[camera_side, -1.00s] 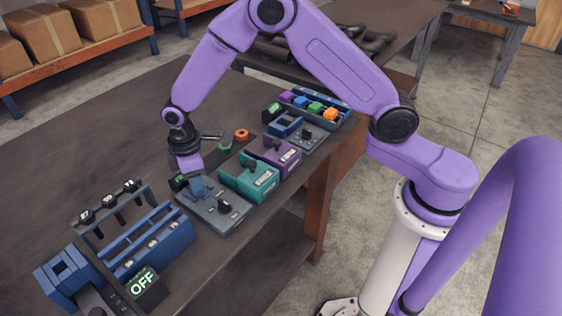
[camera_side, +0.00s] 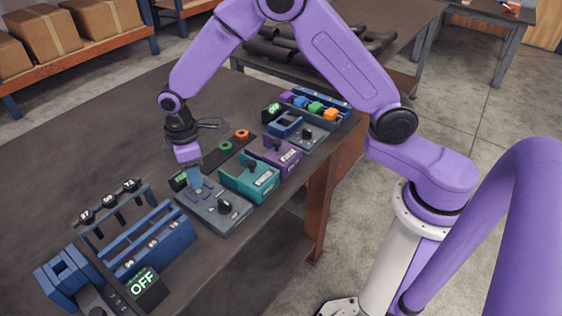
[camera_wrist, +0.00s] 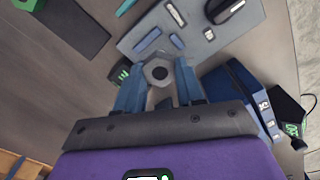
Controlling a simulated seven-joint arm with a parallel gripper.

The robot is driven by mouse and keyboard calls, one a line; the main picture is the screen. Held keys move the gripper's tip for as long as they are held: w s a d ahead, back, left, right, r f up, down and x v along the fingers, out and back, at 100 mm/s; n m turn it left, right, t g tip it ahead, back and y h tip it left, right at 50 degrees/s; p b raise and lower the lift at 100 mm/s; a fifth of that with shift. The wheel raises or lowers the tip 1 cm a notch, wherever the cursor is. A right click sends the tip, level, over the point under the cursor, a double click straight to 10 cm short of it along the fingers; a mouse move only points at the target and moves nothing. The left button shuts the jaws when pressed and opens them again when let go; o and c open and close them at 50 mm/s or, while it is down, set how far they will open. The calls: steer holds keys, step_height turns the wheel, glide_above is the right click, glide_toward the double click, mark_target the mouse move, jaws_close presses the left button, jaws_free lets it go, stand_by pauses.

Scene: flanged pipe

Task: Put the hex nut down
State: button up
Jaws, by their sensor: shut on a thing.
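The hex nut (camera_wrist: 157,72) is a small dark grey nut with a round hole, held between the blue fingertips of my gripper (camera_wrist: 156,64) in the wrist view. The fingers are shut on its two sides. The nut is too small there to make out clearly. I cannot tell whether it touches the plate. In the wrist view, the grey plate (camera_wrist: 222,42) with blue slots lies beyond the nut.
A teal fixture (camera_side: 250,180) and a purple one (camera_side: 275,155) stand right of the plate. A blue rack (camera_side: 150,243) and an OFF display (camera_side: 145,283) stand left. Green (camera_side: 226,145) and orange (camera_side: 242,134) rings lie behind. The table's left rear is clear.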

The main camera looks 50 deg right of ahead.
steer(key=shift+d+r, duration=0.3)
steer(key=shift+d, duration=0.05)
steer(key=s+d+r, duration=0.1)
steer(key=d, duration=0.1)
steer(key=s+d+r, duration=0.1)
steer(key=d+r, duration=0.3)
steer(key=shift+s+d, duration=0.25)
steer(key=shift+s, duration=0.15)
steer(key=s+d+r, duration=0.3)
steer(key=s+d, duration=0.1)
steer(key=d, duration=0.1)
glide_above(208, 163)
steer(key=s, duration=0.1)
steer(key=f, duration=0.8)
steer(key=shift+s+d+f, duration=0.15)
steer(key=shift+s+f, duration=0.05)
steer(key=shift+f, duration=0.15)
steer(key=shift+w+f, duration=0.5)
steer(key=shift+f, duration=0.1)
steer(key=shift+w+f, duration=0.1)
steer(key=shift+f, duration=1.5)
steer(key=shift+f, duration=0.15)
